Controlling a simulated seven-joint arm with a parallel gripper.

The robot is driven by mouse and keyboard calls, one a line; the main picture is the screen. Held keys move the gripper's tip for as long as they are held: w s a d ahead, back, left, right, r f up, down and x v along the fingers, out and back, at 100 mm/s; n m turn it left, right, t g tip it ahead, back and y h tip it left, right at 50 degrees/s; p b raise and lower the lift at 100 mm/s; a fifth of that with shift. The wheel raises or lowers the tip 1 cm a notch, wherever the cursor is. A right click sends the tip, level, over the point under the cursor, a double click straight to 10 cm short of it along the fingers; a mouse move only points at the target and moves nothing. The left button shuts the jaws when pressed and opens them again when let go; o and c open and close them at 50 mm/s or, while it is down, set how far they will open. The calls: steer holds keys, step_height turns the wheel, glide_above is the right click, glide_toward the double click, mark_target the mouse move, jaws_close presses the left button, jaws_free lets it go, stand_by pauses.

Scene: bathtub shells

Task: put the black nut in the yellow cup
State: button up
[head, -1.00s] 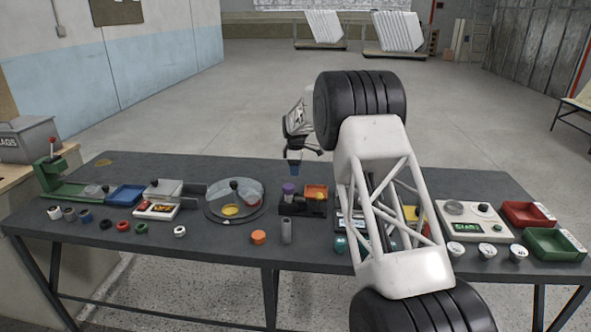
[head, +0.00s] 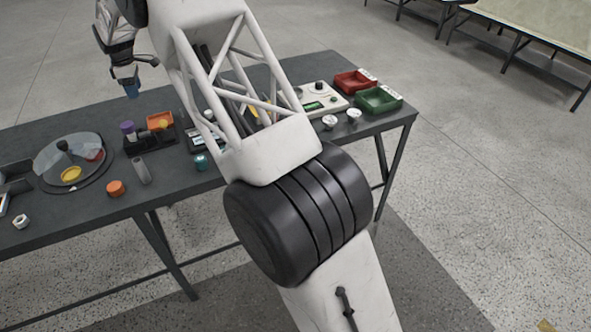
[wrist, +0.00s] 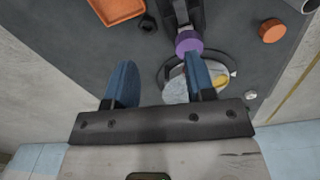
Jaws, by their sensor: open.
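The yellow cup (head: 71,173) sits in the round turntable with a clear cover at the left of the head view; the wrist view shows part of a yellow item (wrist: 222,80) beside the right finger. I cannot make out the black nut in the current head view, where the left table end is cut off. My gripper (head: 131,88) hangs above the table's back, left of my arm. In the wrist view my gripper (wrist: 160,65) is open, its blue fingers apart with nothing between them.
An orange cap (head: 115,188), grey cylinder (head: 142,171) and white nut (head: 21,221) stand in front. Red (head: 354,82) and green bins (head: 378,100) are at the right.

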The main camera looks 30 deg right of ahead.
steer(key=s+d+r+m, duration=0.3)
steer(key=s+d+r, duration=0.3)
steer(key=s, duration=0.5)
steer(key=s+d+r+m+t, duration=0.1)
steer(key=s+d+r+m, duration=0.1)
steer(key=s+d+r, duration=0.6)
steer(key=s+d+r+m, duration=0.3)
steer(key=s+d+r, duration=0.1)
steer(key=s, duration=0.9)
steer(key=s+d+f+m, duration=0.2)
steer(key=s+d, duration=0.1)
steer(key=s, duration=0.9)
steer(key=s+d+f+m+t, duration=0.1)
steer(key=s+d+f+m, duration=0.1)
steer(key=s, duration=1.1)
steer(key=s+d+f+m, duration=0.2)
steer(key=s+d+m, duration=0.1)
steer(key=s, duration=0.9)
steer(key=shift+s+d+f+m, duration=0.15)
steer(key=shift+d+f+m, duration=0.15)
steer(key=shift+m, duration=0.4)
steer(key=shift+r, duration=0.1)
steer(key=shift+c, duration=0.3)
